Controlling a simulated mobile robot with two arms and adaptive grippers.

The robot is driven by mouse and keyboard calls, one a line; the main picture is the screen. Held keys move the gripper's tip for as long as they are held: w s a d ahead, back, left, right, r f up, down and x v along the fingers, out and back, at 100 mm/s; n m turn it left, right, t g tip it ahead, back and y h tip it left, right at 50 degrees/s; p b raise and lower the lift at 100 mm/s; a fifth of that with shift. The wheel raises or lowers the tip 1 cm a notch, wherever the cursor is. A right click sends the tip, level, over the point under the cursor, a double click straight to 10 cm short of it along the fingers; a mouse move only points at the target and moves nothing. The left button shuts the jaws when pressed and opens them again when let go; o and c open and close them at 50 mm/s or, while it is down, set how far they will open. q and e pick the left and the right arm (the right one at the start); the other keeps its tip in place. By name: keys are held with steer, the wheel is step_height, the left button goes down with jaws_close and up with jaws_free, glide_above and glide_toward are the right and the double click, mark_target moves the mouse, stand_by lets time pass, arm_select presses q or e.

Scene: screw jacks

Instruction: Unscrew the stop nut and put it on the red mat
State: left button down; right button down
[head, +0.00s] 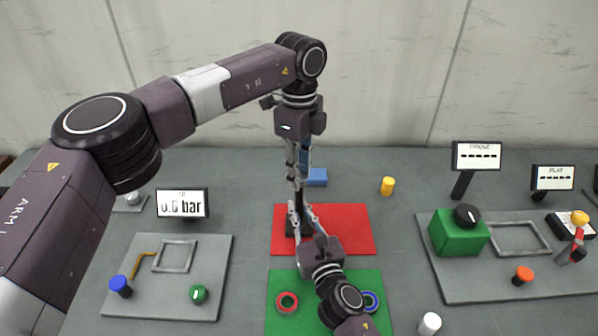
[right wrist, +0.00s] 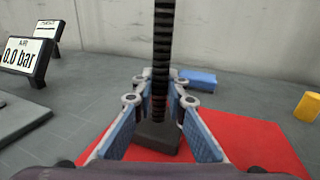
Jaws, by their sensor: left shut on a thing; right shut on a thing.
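A black threaded screw (right wrist: 161,60) stands upright on a dark base block (right wrist: 157,138), which also shows in the head view (head: 303,228) on the red mat (head: 345,230). My right gripper (head: 301,211) is shut on the screw low down; its blue-padded fingers (right wrist: 160,92) close around it in the right wrist view. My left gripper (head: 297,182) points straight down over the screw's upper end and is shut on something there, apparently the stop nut. The nut itself is hidden by the fingers, and the screw's top is out of the right wrist view.
A green mat (head: 325,290) in front holds a red ring (head: 287,302) and a blue ring (head: 371,302). A blue block (head: 316,177) and a yellow cylinder (head: 387,186) stand behind. Grey panels with fittings lie left (head: 170,285) and right (head: 450,285). The red mat's right part is bare.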

arm_select(q)
steer(key=n, duration=0.7)
steer(key=shift+w+a+r, duration=0.1)
steer(key=shift+w, duration=0.05)
steer(key=shift+n, duration=1)
steer(key=n, duration=0.2)
steer(key=shift+s+d+n, duration=0.25)
steer(key=shift+d+n, duration=0.05)
steer(key=shift+w+a+n, duration=0.1)
steer(key=shift+a+n, duration=0.05)
steer(key=shift+n, duration=0.65)
steer(key=c, duration=1.6)
jaws_free()
